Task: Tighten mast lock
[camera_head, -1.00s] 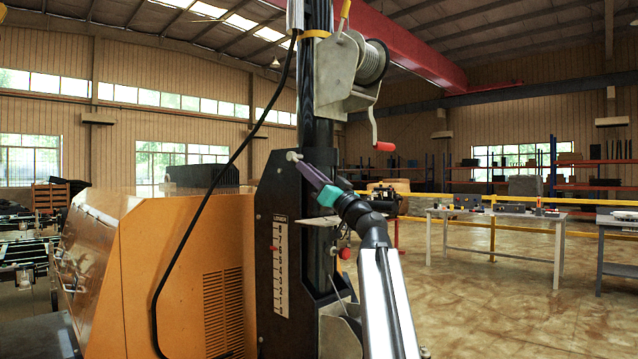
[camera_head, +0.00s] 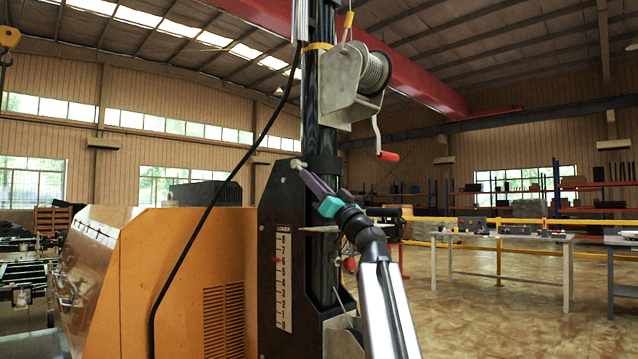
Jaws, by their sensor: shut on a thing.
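The mast (camera_head: 322,130) is a dark upright column in the middle of the view, rising out of a black bracket (camera_head: 271,215). The mast lock looks like the small pale knob (camera_head: 296,163) at the bracket's top edge. My gripper (camera_head: 305,171), with purple fingers and a teal part behind them, reaches up and left across the mast. It is shut with its tips at the pale knob. The fingers hide part of the knob, and its threads do not show.
A winch (camera_head: 345,92) with a red-handled crank (camera_head: 388,156) sits on the mast above my gripper. A black cable (camera_head: 215,190) hangs left of it, before the orange housing (camera_head: 165,280). A red knob (camera_head: 350,265) is beside my arm. Open floor and a workbench (camera_head: 505,238) lie right.

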